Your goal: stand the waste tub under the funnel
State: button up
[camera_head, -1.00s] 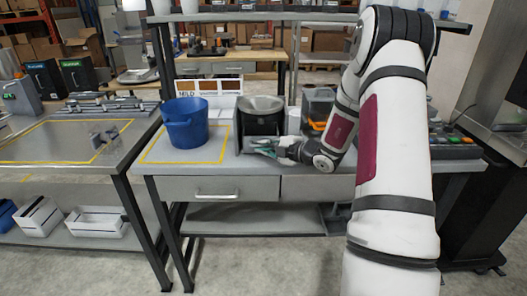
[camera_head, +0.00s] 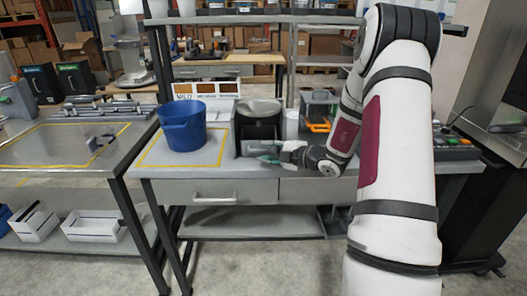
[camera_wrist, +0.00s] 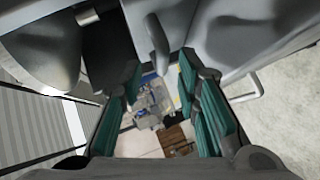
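A blue tub (camera_head: 183,128), the only tub-like vessel on this bench, stands upright inside a yellow-outlined square, left of the funnel. I cannot tell for sure that it is the waste tub. A grey round funnel (camera_head: 259,106) sits on top of a dark stand (camera_head: 258,128). The space under the funnel is dark and partly hidden. My gripper (camera_head: 268,158) is low in front of the stand, just above the bench, to the right of the blue tub and apart from it. In the wrist view my gripper (camera_wrist: 158,105) has its teal fingers spread with nothing held between them.
The grey bench (camera_head: 215,178) has a drawer with a handle below its front edge. A label board (camera_head: 208,89) stands behind the tub. A clear bin (camera_head: 319,108) with orange parts stands right of the funnel. A separate table (camera_head: 60,150) is on the left, across a gap.

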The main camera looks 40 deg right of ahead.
jog(key=v, duration=1)
jog(key=s+a+r+n+g+y, duration=0.2)
jog(key=s+a+r+n+g, duration=0.1)
jog(key=a+n, duration=0.55)
jog(key=s+a+r+n+g+y, duration=0.2)
jog(key=a+r+n+g, duration=0.15)
jog(key=a+n, duration=0.5)
jog(key=s+a+r+n+g+y, duration=0.2)
jog(key=s+a+r+n+g, duration=0.1)
jog(key=a+n, duration=0.6)
jog(key=s+a+r+n+g+h, duration=0.1)
jog(key=s+a+n+g+h, duration=0.2)
jog(key=s+a+n, duration=0.55)
jog(key=s+d+r+n+h, duration=0.1)
jog(key=s+d+n+h, duration=0.2)
jog(key=n, duration=0.7)
jog(key=s+d+r+n+t+h, duration=0.1)
jog(key=s+d+n+h, duration=0.2)
jog(key=s+n, duration=0.5)
jog(key=shift+d+n+p, duration=0.4)
jog(key=shift+n, duration=0.65)
jog(key=shift+s, duration=0.15)
